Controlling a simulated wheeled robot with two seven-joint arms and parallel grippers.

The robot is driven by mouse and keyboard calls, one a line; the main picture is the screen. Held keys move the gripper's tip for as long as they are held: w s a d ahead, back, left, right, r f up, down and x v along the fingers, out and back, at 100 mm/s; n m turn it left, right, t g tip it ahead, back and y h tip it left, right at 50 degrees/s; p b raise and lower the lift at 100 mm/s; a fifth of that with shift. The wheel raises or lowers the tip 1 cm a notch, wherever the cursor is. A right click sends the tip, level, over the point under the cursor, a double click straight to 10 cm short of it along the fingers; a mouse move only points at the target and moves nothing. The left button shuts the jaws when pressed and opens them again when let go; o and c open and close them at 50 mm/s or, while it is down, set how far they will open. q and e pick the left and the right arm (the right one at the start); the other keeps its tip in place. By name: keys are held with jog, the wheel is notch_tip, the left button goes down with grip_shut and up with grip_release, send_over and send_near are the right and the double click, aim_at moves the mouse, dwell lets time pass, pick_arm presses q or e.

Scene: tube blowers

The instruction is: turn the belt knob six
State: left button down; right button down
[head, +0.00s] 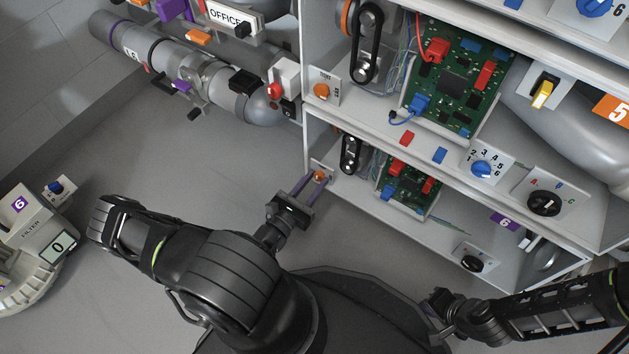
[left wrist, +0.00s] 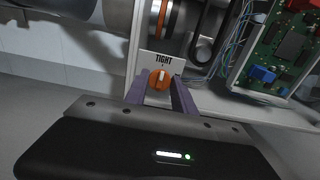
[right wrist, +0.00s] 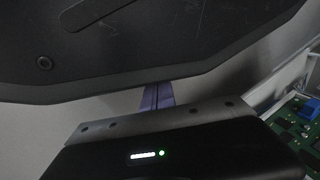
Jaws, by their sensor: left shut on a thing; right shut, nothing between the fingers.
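The orange belt knob (head: 319,175) is on a small white plate at the left end of the lower shelf. It also shows in the left wrist view (left wrist: 160,79), below the word TIGHT, with its pale pointer bar roughly upright. My left gripper (head: 316,180) has its purple fingers on either side of this knob and is shut on it. A purple label 6 (head: 505,221) is on the same lower unit. My right gripper (right wrist: 158,96) is shut and empty, its purple fingertips together in the right wrist view.
Another orange knob (head: 321,91) is on the shelf above. Green circuit boards (head: 410,188), black belts (head: 350,153) and black dials (head: 473,263) fill the shelves. A grey cylinder (head: 190,68) lies at the back left. A filter unit (head: 30,225) stands at the left.

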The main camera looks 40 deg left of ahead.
pick_arm(q)
jog(key=shift+d, duration=0.1)
pick_arm(e)
jog(key=shift+r, duration=0.15)
pick_arm(q)
jog(key=shift+r+m+p, duration=0.2)
jog(key=shift+m+p, duration=0.3)
jog(key=shift+p, duration=0.55)
jog(key=m+p, duration=0.7)
jog(key=p, duration=0.1)
jog(key=shift+p, duration=0.35)
jog(key=m+p, duration=0.4)
jog(key=m, duration=0.1)
jog(key=shift+f+m, duration=0.1)
jog(key=shift+m, duration=0.3)
jog(key=shift+d+f+m+p, duration=0.1)
jog(key=shift+m+p, duration=0.6)
jog(key=shift+m, duration=0.5)
jog(key=shift+f+m+p, duration=0.1)
jog(key=shift+m+p, duration=0.3)
jog(key=shift+m, duration=0.4)
pick_arm(e)
jog(key=s+a+r+g, duration=0.1)
jog(key=s+r, duration=0.2)
jog(key=r, duration=1.4)
jog(key=shift+s+a+n, duration=0.15)
jog(key=shift+a+n, duration=0.15)
jog(key=shift+a, duration=0.05)
